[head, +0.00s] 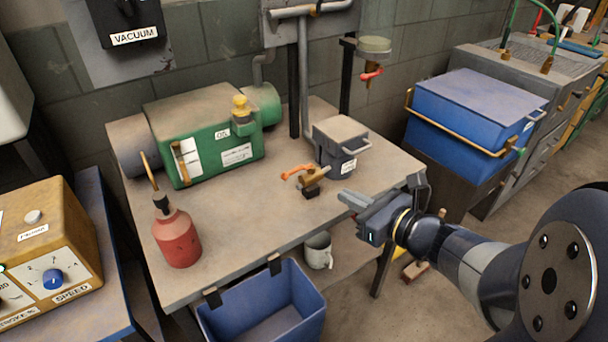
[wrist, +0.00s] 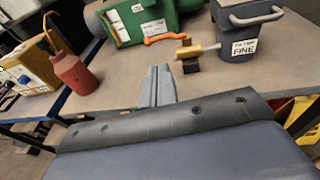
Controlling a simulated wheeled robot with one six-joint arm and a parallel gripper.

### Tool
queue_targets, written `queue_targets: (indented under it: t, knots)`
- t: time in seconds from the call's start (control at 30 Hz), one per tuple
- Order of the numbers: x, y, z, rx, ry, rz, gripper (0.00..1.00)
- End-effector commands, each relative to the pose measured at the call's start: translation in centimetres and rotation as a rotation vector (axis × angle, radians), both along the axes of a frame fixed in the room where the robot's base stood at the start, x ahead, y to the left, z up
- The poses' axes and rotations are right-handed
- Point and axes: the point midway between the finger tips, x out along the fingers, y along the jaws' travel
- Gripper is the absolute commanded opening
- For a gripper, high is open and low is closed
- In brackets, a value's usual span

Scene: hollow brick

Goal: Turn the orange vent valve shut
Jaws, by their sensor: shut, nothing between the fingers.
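The orange vent valve handle (head: 297,172) is a lever on a small brass valve (head: 313,180) with a dark base, standing on the workbench (head: 240,236). In the wrist view the orange lever (wrist: 165,38) points left from the brass body (wrist: 197,50). My gripper (head: 347,199) is to the right of the valve and nearer the bench's front edge, apart from it. In the wrist view the gripper fingers (wrist: 157,85) are together, with nothing between them, below and left of the valve.
A dark grey filter canister (head: 340,143) stands close behind the valve. A green pump (head: 205,135) and a red oil can (head: 176,235) are to the left. A blue bin (head: 265,312) hangs on the bench's front. A red-handled tap (head: 371,75) is above the back. Bench surface before the valve is clear.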

Motion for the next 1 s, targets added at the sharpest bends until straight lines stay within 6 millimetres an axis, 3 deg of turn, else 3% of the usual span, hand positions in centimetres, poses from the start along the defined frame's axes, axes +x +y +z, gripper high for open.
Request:
queue_targets:
  t: [0.27,0.8,1.0]
  knots:
    - [1.1,1.4,-0.6,-0.01,0.006,0.01,0.0]
    - [7.9,7.5,-2.4,-0.008,0.007,0.008,0.0]
    - [9.5,8.8,-2.8,-0.009,0.005,0.006,0.0]
